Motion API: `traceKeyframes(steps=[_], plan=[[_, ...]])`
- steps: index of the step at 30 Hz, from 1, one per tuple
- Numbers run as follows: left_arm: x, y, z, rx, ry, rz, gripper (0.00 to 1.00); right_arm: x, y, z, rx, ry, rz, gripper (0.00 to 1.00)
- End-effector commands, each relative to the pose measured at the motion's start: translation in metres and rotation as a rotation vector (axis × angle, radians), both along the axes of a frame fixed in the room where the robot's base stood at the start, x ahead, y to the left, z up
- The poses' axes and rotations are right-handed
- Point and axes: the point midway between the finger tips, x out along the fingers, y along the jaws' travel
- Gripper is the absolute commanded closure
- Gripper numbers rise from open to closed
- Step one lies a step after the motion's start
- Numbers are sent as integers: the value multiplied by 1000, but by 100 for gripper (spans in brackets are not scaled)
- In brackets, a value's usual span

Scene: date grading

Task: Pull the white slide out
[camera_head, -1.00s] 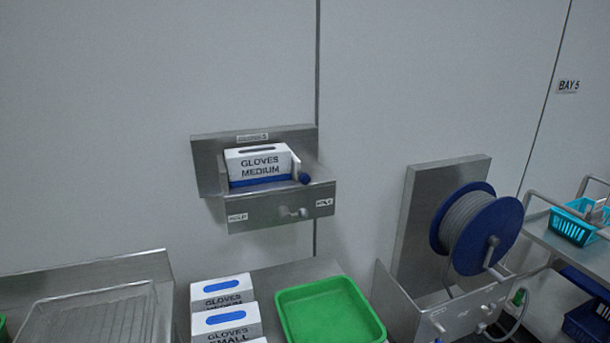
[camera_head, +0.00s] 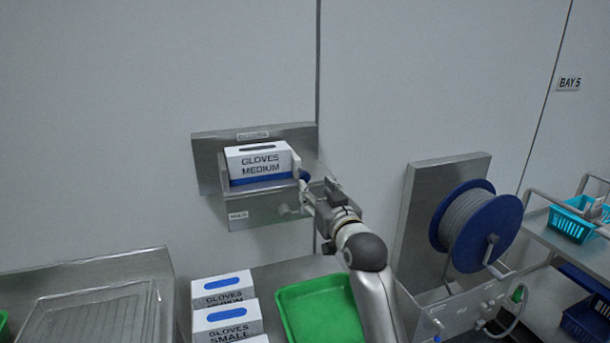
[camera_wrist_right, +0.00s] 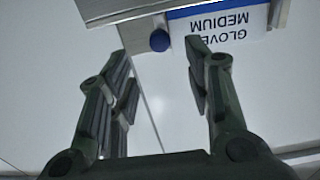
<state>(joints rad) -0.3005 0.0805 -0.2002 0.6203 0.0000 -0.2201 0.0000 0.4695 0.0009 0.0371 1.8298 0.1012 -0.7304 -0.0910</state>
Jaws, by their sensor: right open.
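The white slide (camera_head: 296,164) stands upright at the right end of the steel wall holder, beside the glove box marked MEDIUM (camera_head: 258,160). Its blue knob (camera_head: 304,175) sticks out at the holder's right side, partly covered by my gripper. My right gripper (camera_head: 306,192) is at the holder's right front corner, just by the knob. In the right wrist view the blue knob (camera_wrist_right: 159,41) shows in the gap between the open fingertips of the gripper (camera_wrist_right: 156,52). I cannot tell whether they touch it. My left gripper is not in view.
The steel holder (camera_head: 255,212) is fixed to the wall; my right arm hides its right front. Below are stacked glove boxes (camera_head: 226,320) and a green tray (camera_head: 320,308). A blue hose reel (camera_head: 476,228) stands right of my arm. The wall above is clear.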

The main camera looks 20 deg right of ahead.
Motion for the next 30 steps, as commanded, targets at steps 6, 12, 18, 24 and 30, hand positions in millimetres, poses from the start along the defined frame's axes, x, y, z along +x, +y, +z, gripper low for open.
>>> traceKeyframes(steps=[6, 12, 18, 24, 30], plan=[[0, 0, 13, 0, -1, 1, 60, 31, 1, 2, 1, 3, 1, 54], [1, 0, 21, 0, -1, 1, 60, 57, 2, 3, 1, 2, 0, 54], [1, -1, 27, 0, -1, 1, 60, 78, 3, 2, -1, 2, 0, 54], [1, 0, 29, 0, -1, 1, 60, 89, 3, 1, 0, 1, 0, 54], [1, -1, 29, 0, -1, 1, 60, 91, 3, 0, 0, 1, 0, 54]])
